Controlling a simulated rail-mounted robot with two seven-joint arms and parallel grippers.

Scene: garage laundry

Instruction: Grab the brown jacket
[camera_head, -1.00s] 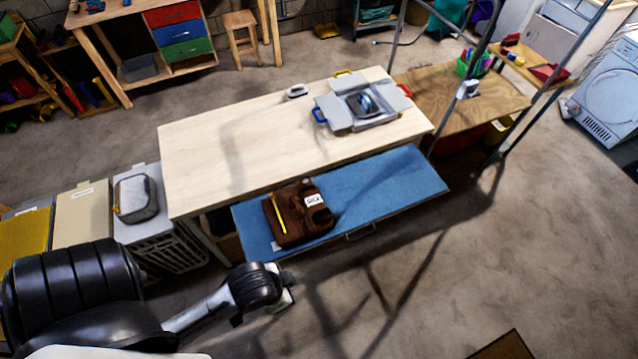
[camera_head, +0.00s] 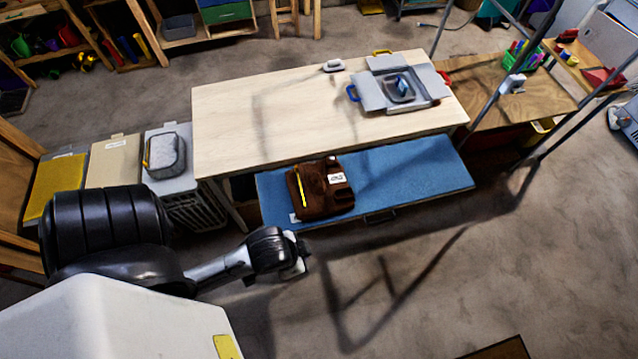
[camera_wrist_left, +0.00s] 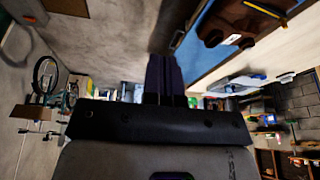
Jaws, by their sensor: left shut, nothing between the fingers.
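The brown jacket (camera_head: 321,190) lies folded on the blue surface of the pulled-out drawer (camera_head: 410,172), near its left end. It has a white label and a yellow strip on it. My left gripper (camera_head: 300,268) is below the jacket in the head view, over the floor in front of the drawer, apart from the jacket. In the left wrist view the fingers (camera_wrist_left: 165,75) are together and empty. The jacket also shows at the top right of that view (camera_wrist_left: 240,22), beside the blue surface (camera_wrist_left: 205,50). My right gripper is not in view.
A pale wooden table (camera_head: 270,120) stands above the drawer, with a grey open box (camera_head: 425,88) on it. Bins with a grey container (camera_head: 165,155) stand at the left. Metal poles (camera_head: 560,120) rise at the right. The floor in front of the drawer is clear.

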